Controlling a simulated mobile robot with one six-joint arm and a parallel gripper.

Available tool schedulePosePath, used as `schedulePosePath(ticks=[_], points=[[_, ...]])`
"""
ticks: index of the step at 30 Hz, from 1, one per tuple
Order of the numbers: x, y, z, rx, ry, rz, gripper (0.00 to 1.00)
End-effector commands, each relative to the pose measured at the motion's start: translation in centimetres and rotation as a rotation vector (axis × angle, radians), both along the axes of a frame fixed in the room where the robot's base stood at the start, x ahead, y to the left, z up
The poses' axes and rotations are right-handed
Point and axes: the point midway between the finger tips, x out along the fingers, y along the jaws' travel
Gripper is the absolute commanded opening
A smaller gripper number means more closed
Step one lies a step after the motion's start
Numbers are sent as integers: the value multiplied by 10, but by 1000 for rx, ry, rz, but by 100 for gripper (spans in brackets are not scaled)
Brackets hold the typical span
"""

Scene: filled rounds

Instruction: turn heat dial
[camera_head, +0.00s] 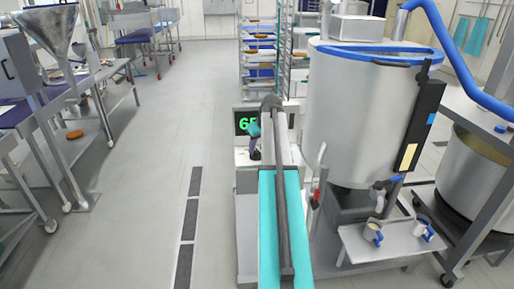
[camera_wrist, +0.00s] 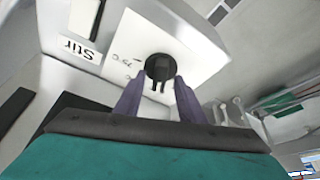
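The black heat dial (camera_wrist: 160,67) sits on a white plate with upside-down temperature marks, in the wrist view. A ridge or pointer on the dial faces down toward my gripper in that view. My gripper (camera_wrist: 159,82) has two purple fingers, spread apart, one on each side of the dial's lower edge. Gaps show between the fingertips and the dial, and nothing is held. In the head view my gripper (camera_head: 254,152) is small, in front of the control box; the dial cannot be made out there. A dark display (camera_head: 246,122) on the box reads about 65 in green.
A "Stir" label (camera_wrist: 79,48) and a black slot lie beside the dial plate. A large steel kettle (camera_head: 360,110) with a blue rim stands right of my arm. A small shelf (camera_head: 385,243) holds mugs.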

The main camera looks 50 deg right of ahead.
Motion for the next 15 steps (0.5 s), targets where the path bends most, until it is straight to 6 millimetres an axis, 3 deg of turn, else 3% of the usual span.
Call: schedulePosePath(ticks=[15], points=[[4, -1, -10, 0, 0, 1, 36]])
